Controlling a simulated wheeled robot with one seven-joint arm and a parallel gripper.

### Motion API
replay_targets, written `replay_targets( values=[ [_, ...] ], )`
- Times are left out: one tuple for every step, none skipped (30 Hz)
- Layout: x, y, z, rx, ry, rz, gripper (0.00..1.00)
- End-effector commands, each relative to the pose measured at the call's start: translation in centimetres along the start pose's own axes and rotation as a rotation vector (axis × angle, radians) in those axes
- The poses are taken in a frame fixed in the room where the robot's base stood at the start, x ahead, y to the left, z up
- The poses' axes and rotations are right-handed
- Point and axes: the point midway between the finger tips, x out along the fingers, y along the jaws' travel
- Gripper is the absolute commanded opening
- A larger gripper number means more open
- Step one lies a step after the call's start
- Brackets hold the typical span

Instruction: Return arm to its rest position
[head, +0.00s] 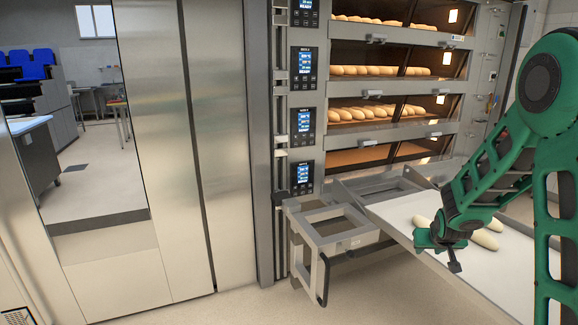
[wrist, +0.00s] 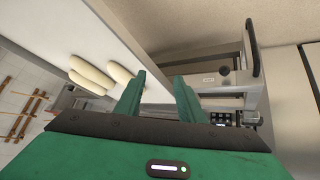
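My green arm comes in from the right in the head view, with my gripper (head: 440,248) over the left side of the white loader belt (head: 400,207). In the wrist view the two green fingers of my gripper (wrist: 160,92) stand apart with nothing between them. Pale dough loaves (head: 485,239) lie on the belt beside and partly behind my gripper. They also show left of the fingers in the wrist view, as long pale loaves (wrist: 92,74).
A deck oven (head: 370,105) with several decks stands behind, with loaves in the upper ones. A grey metal frame with a black handle (head: 325,225) sits left of the belt. Steel panels (head: 150,110) stand at the left. Bare floor (head: 215,308) lies in front.

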Motion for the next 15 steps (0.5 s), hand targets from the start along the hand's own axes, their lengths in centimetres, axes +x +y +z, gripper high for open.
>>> replay_targets(
  values=[
    [-1.9, 1.2, 0.5, 0.018, -0.027, 0.01, 0.36],
    [-2.9, 1.9, 1.0, 0.028, -0.049, 0.016, 0.36],
    [-4.3, 2.6, 1.7, 0.041, -0.079, 0.022, 0.36],
    [-5.3, 3.2, 2.3, 0.051, -0.101, 0.027, 0.36],
    [-6.4, 3.8, 2.9, 0.061, -0.122, 0.032, 0.36],
    [-7.8, 4.5, 3.7, 0.076, -0.153, 0.038, 0.36],
    [-8.8, 5.1, 4.4, 0.086, -0.174, 0.042, 0.36],
    [-9.9, 5.5, 5.1, 0.097, -0.196, 0.045, 0.36],
    [-11.3, 6.1, 6.0, 0.112, -0.226, 0.049, 0.36],
    [-12.4, 6.6, 6.8, 0.124, -0.248, 0.051, 0.36],
    [-13.5, 6.9, 7.6, 0.135, -0.27, 0.052, 0.36],
    [-14.9, 7.4, 8.6, 0.15, -0.299, 0.054, 0.36],
    [-16.0, 7.7, 9.4, 0.161, -0.321, 0.054, 0.36],
    [-17.1, 8.0, 10.3, 0.172, -0.344, 0.054, 0.36],
    [-18.5, 8.3, 11.4, 0.188, -0.373, 0.054, 0.36]
  ],
)
